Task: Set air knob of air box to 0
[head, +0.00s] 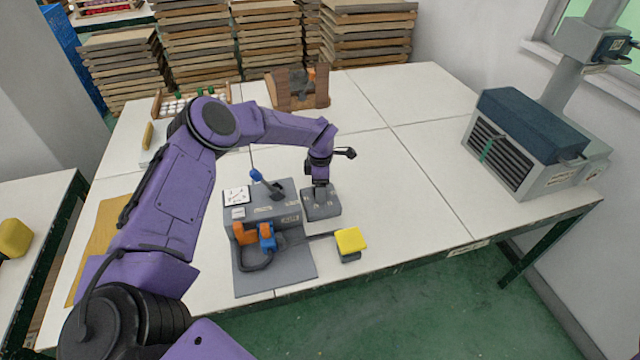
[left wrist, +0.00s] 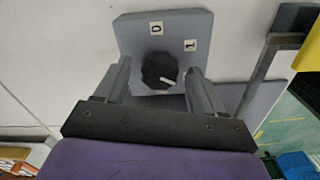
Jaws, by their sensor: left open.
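The air box (head: 262,212) is a grey unit on the table, with a smaller knob panel (head: 322,206) at its right. In the left wrist view the panel (left wrist: 130,35) carries a black round air knob (left wrist: 156,70) and labels "0" (left wrist: 156,28) and "1" (left wrist: 190,45). The knob's white mark points right and slightly down in that view, at neither label. My left gripper (head: 320,184) is over the panel, pointing down. In the left wrist view its open fingers (left wrist: 159,66) are on either side of the knob; contact is not clear. My right gripper is not in view.
A blue lever (head: 257,175) stands on the box. Orange and blue parts (head: 254,235) sit at its front. A yellow-topped block (head: 350,241) is close to the right. A wooden block (head: 298,88) and a vented machine (head: 525,140) are farther off. The table's middle right is clear.

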